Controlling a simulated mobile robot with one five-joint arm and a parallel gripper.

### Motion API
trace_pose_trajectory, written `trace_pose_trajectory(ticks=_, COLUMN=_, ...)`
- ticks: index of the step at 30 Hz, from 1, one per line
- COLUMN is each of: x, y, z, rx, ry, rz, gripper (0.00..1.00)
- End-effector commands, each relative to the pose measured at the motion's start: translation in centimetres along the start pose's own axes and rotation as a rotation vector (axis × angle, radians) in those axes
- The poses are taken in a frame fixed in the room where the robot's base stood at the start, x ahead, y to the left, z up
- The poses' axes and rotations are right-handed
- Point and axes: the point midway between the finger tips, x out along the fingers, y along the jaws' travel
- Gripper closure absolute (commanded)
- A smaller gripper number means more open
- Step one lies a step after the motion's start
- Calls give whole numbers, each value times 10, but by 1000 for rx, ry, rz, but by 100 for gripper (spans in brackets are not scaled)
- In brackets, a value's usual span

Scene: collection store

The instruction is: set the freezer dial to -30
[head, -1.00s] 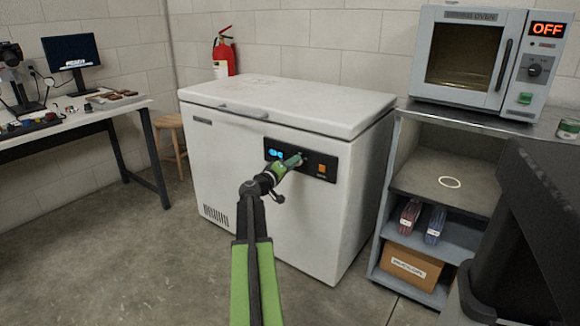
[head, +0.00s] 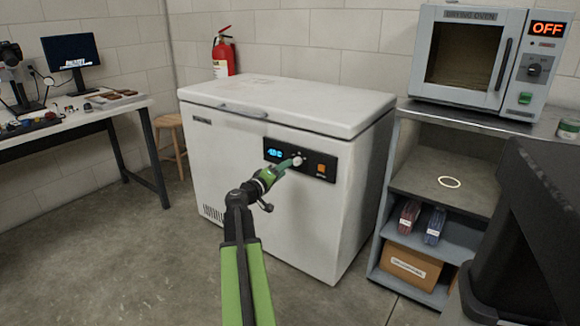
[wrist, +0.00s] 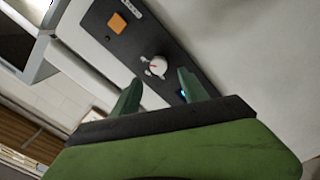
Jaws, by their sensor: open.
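The white chest freezer (head: 225,165) stands against the back wall with its lid shut. Its black control panel (head: 318,172) on the front carries a lit blue display (head: 274,153), a white dial (head: 298,160) and an orange button (head: 321,168). The display digits are too small to read surely. My gripper (head: 283,165) is at the panel, just below and left of the dial. In the wrist view the dial (wrist: 155,65) with a red mark sits beyond the two green fingertips (wrist: 158,82), which are apart with nothing between them. The wrist view also shows the orange button (wrist: 117,22).
A grey shelf unit (head: 440,187) stands close on the freezer's right, with a drying oven (head: 468,60) reading OFF on top. A workbench (head: 70,118) and wooden stool (head: 172,125) are at left. The floor before the freezer is clear.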

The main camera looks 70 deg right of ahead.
Motion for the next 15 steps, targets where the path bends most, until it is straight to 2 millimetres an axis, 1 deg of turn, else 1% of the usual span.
trace_pose_trajectory(ticks=1, x=-19, y=1, z=1, rx=0, ry=4, rz=-2, gripper=48)
trace_pose_trajectory(ticks=6, x=-66, y=0, z=0, rx=1, ry=3, rz=-2, gripper=48)
trace_pose_trajectory(ticks=9, x=-88, y=-1, z=0, rx=1, ry=3, rz=-2, gripper=48)
trace_pose_trajectory(ticks=12, x=-104, y=-1, z=-2, rx=1, ry=2, rz=-2, gripper=48)
trace_pose_trajectory(ticks=15, x=-112, y=-1, z=-1, rx=1, ry=0, rz=-1, gripper=48)
